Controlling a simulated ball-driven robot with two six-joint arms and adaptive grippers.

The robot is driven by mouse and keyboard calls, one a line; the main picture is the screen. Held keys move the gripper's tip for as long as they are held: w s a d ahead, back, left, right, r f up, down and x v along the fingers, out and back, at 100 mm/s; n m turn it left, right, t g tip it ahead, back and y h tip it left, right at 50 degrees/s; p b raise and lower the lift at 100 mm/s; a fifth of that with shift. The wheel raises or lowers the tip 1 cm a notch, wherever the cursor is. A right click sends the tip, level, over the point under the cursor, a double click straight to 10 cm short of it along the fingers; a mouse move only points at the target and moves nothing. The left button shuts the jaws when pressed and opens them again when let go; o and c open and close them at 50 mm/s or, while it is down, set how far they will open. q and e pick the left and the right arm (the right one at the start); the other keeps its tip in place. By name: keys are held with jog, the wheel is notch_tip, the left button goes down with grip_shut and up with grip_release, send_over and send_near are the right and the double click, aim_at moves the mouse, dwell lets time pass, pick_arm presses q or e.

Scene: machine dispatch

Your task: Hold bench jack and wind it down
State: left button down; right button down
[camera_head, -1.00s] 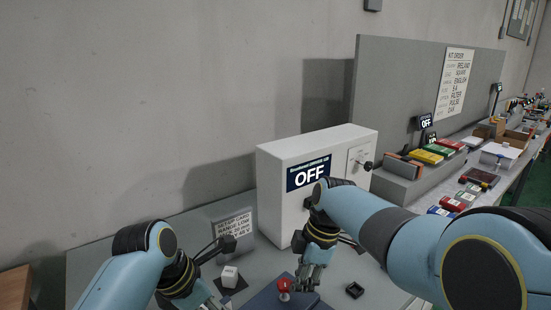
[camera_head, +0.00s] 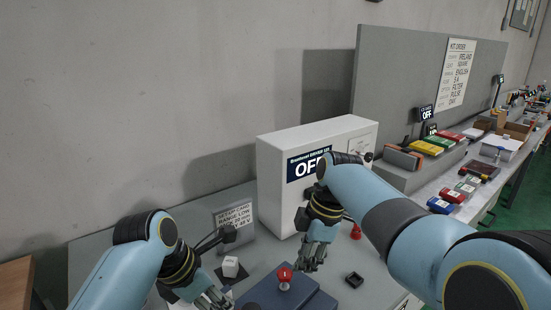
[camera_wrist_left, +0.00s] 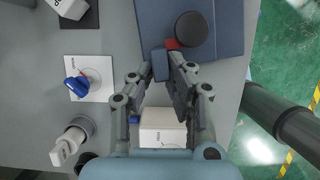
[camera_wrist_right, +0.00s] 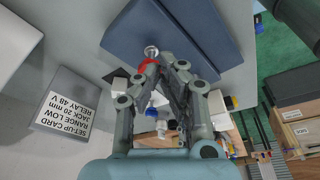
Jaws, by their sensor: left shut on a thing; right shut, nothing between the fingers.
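The bench jack is a blue block (camera_head: 305,299) at the bottom of the head view, with a red knob (camera_head: 285,275) on top. The left wrist view shows its blue body (camera_wrist_left: 220,25) and a small blue tab (camera_wrist_left: 160,66) at its edge. My left gripper (camera_wrist_left: 168,64) is shut on this tab. In the head view my left gripper (camera_head: 217,301) is low, left of the jack. My right gripper (camera_head: 312,264) is shut and empty, just right of the knob. The right wrist view shows the red part (camera_wrist_right: 150,64) close to its fingertips; whether they touch is unclear.
A white box (camera_head: 272,185) reading OFF stands behind the jack. A set-up card (camera_head: 236,215) and a white cube (camera_head: 231,266) are at left. A small black square piece (camera_head: 354,280) and a red piece (camera_head: 356,232) are at right. Coloured boxes (camera_head: 426,147) lie further right.

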jog(key=shift+a+v, duration=0.15)
jog(key=shift+v, duration=0.55)
jog(key=shift+a+v, duration=0.2)
jog(key=shift+v, duration=0.5)
jog(key=shift+r, duration=0.1)
jog(key=shift+d+x, duration=0.2)
jog(key=shift+x, duration=0.8)
jog(key=shift+d+x, duration=0.15)
jog(key=shift+x, duration=0.85)
jog(key=shift+d+x, duration=0.2)
jog(key=shift+x, duration=0.75)
jog(key=shift+w+a, duration=0.15)
jog(key=shift+a, duration=0.25)
jog(key=shift+d, duration=0.15)
jog(key=shift+d, duration=0.2)
jog(key=shift+a+v, duration=0.2)
jog(key=shift+v, duration=0.7)
jog(key=shift+a+v, duration=0.25)
jog(key=shift+v, duration=0.7)
jog(key=shift+a+v, duration=0.2)
jog(key=shift+v, duration=0.7)
